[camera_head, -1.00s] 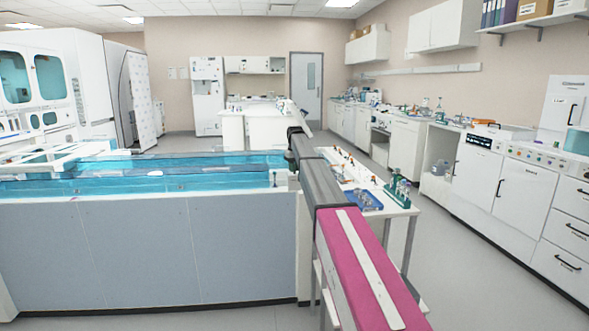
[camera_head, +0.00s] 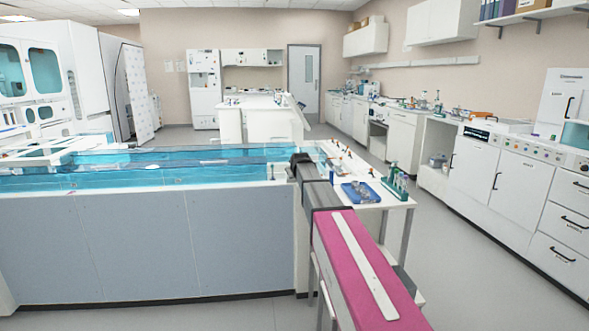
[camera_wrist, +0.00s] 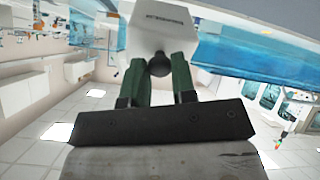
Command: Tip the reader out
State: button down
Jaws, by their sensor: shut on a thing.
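In the wrist view, my gripper (camera_wrist: 160,72) has its green fingers closed on the dark round knob of a white block-shaped housing (camera_wrist: 158,28) with small dark lettering; I take this to be the reader. The housing stands out past the fingertips. The wrist picture is upside down, with ceiling lights at the bottom. In the head view, my arm reaches forward, and its far dark end (camera_head: 301,160) is by the tank's right end. The fingers and the reader cannot be made out there.
A long grey-panelled tank (camera_head: 150,245) with blue water fills the left, its end close to my arm. A white side table (camera_head: 345,160) with a blue tray (camera_head: 360,192) and a green rack (camera_head: 397,184) stands right of it. Floor is clear at right.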

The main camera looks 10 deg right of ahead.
jog(key=s+f+t, duration=0.2)
jog(key=shift+s+f+t, duration=0.1)
jog(key=shift+f+t, duration=0.2)
jog(key=shift+t, duration=0.1)
jog(key=shift+s+f+t, duration=0.3)
jog(key=shift+f+t, duration=0.4)
jog(key=shift+t, duration=0.1)
jog(key=shift+s+f+t, duration=0.25)
jog(key=shift+f+t, duration=0.45)
jog(key=shift+t, duration=0.1)
jog(key=c, duration=0.9)
grip_release()
jog(key=shift+c, duration=0.2)
jog(key=shift+s, duration=0.1)
send_near(295, 179)
jog(key=s, duration=0.2)
jog(key=s+f, duration=0.1)
jog(key=s, duration=0.2)
jog(key=shift+s+f, duration=0.3)
jog(key=shift+s, duration=0.05)
